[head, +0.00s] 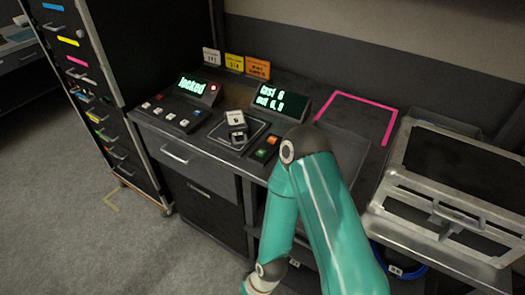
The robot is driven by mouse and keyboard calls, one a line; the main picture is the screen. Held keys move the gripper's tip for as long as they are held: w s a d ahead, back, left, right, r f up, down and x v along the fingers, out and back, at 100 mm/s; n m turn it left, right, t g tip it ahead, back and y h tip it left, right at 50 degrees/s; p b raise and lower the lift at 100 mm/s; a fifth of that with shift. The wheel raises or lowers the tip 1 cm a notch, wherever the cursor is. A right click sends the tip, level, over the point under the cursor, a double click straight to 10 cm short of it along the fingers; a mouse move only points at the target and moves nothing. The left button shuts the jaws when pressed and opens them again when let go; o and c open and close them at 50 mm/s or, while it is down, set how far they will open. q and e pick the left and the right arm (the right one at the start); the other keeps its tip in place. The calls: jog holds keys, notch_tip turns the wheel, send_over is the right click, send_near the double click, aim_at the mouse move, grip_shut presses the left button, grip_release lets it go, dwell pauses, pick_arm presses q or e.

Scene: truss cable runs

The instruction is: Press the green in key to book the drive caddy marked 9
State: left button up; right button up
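A small key box holds an orange key (272,140) and a green key (261,154), right of the square pad (258,130) on the bench. A small caddy with a white label (236,119) stands on this pad. The mark on its label is too small to read surely. A teal arm of mine rises from the lower edge, bends just right of the key box and runs back down. Its wrist end is cut off near the bottom edge. Neither gripper shows, so what they hold is hidden.
A display (194,88) reads "locked", with a small key panel (172,114) in front. A second display (276,98) shows two lines. Cards (234,63) stand behind. A pink outline (345,97) marks free bench. An open-framed case (440,190) stands right, a dark drawer cabinet (88,80) left.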

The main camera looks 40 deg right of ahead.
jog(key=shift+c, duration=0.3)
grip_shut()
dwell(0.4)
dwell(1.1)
